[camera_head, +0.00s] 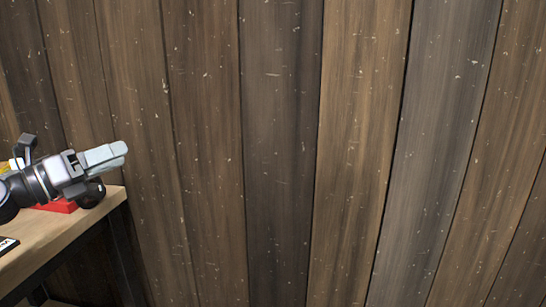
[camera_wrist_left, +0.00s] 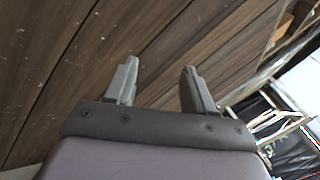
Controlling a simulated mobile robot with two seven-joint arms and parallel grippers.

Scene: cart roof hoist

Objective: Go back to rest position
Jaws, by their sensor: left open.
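My left gripper (camera_head: 104,156) comes in from the left in the head view, above the right end of a wooden-topped table. Its light grey fingers point right, toward the plank wall. In the left wrist view the two fingers of the left gripper (camera_wrist_left: 158,85) stand apart with nothing between them, and the plank wall shows behind. My right gripper is in neither view.
The wooden table (camera_head: 60,232) with dark legs stands at the left. A red object (camera_head: 58,206), a dark rounded object (camera_head: 91,193) and a black item with white marks (camera_head: 7,245) lie on it. The plank wall (camera_head: 280,150) fills the rest.

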